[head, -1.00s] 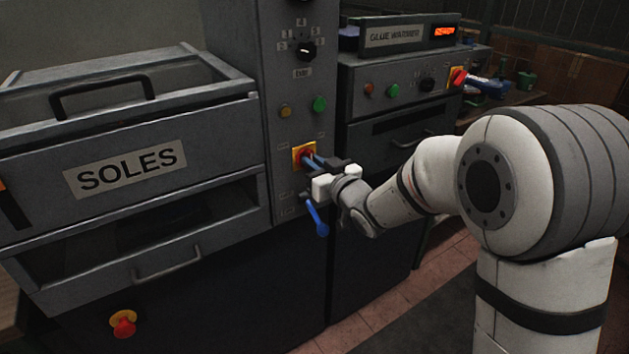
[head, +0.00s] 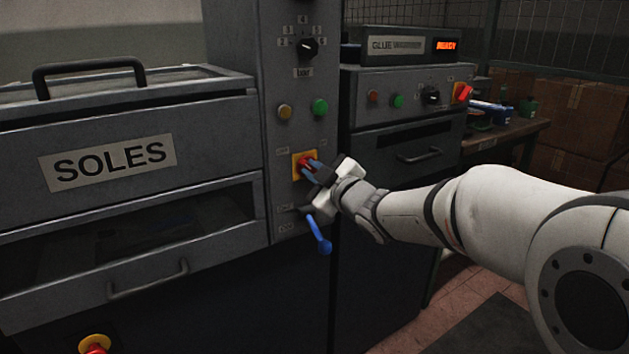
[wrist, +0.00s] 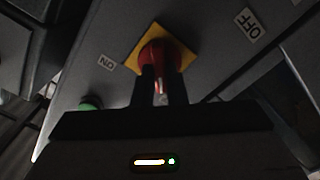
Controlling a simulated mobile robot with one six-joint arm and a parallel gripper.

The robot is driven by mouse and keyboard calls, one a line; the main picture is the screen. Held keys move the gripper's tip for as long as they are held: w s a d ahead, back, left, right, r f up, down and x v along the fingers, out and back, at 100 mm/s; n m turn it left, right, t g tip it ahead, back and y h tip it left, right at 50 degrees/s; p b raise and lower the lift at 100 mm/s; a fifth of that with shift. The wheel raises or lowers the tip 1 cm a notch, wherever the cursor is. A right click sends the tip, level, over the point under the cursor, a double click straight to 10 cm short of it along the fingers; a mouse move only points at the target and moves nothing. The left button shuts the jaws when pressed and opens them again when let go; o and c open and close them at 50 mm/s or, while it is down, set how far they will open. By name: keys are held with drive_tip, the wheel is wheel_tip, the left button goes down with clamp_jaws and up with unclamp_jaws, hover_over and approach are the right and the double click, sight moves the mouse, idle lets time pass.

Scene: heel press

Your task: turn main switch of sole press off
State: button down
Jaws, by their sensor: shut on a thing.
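The sole press's main switch is a red knob (head: 303,161) on a yellow plate (head: 297,172), low on the press's control column. My gripper (head: 311,171) reaches it from the right, its dark fingers shut on the knob. In the wrist view the red knob (wrist: 158,53) is between my two fingers (wrist: 161,88), in front of the tilted yellow plate (wrist: 184,56). An ON label (wrist: 106,62) is on the left there and an OFF label (wrist: 250,24) on the upper right. The fingers partly hide the knob, so its exact setting is hard to read.
A blue-handled lever (head: 319,235) hangs just below my gripper. Amber (head: 285,111) and green (head: 320,107) buttons sit above the switch. The glue warmer (head: 410,45) stands right, with its own red switch (head: 462,92). A red emergency button (head: 95,344) is low on the left.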

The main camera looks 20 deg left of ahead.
drive_tip(key=shift+n, duration=0.3)
drive_tip(key=c, duration=1.5)
unclamp_jaws()
drive_tip(key=shift+o, duration=0.2)
drive_tip(key=shift+d, duration=0.1)
drive_tip(key=v, duration=0.7)
drive_tip(key=shift+s+d+p, duration=0.2)
drive_tip(key=shift+s+p, duration=0.05)
drive_tip(key=shift+p, duration=0.2)
